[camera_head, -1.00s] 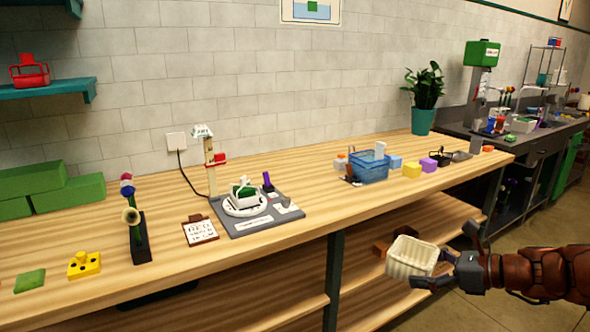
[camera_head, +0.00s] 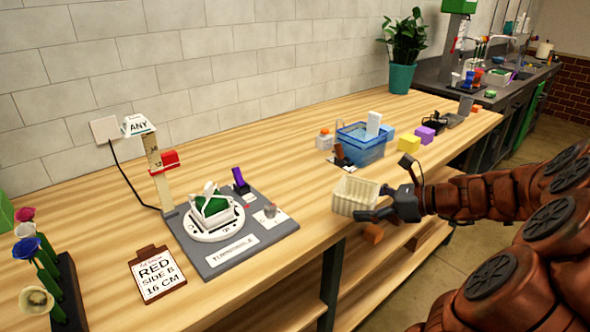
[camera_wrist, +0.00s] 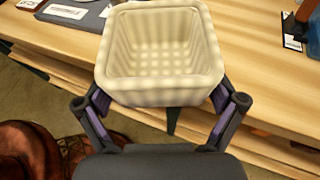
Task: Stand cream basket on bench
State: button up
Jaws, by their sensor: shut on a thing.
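The cream basket (camera_head: 355,195) is a small ribbed, square-rimmed basket. My gripper (camera_head: 384,201) is shut on it, and in the head view it is held near the bench's front edge. In the wrist view the empty basket (camera_wrist: 160,55) shows its open top, with my gripper's fingers (camera_wrist: 160,103) on its left and right sides. The wooden bench (camera_head: 290,155) lies behind and beside it. I cannot tell whether the basket's base touches the bench or is above it. Its underside is hidden.
A turntable board (camera_head: 225,258) with a white basket is left of the cream basket. A blue basket (camera_head: 350,147), yellow block (camera_head: 406,142) and purple block (camera_head: 425,134) stand behind it. A clipboard card (camera_head: 156,275) lies at the front left. Bare bench lies between the turntable and blue basket.

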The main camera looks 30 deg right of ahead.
jog(key=w, duration=0.4)
jog(key=w+d+f+p, duration=0.1)
jog(key=w, duration=0.9)
jog(key=shift+w+d+f, duration=0.1)
jog(key=shift+d+f, duration=0.05)
jog(key=shift+d, duration=0.15)
jog(key=shift+w+f, duration=0.15)
jog(key=shift+w, duration=0.15)
jog(key=shift+s+f+p, duration=0.1)
jog(key=shift+f+p, duration=0.2)
jog(key=shift+f, duration=1.35)
jog(key=shift+f, duration=0.15)
jog(key=o, duration=0.8)
jog(key=shift+o, duration=0.2)
jog(key=v, duration=1.2)
jog(key=shift+r+b, duration=0.2)
jog(key=shift+b, duration=0.2)
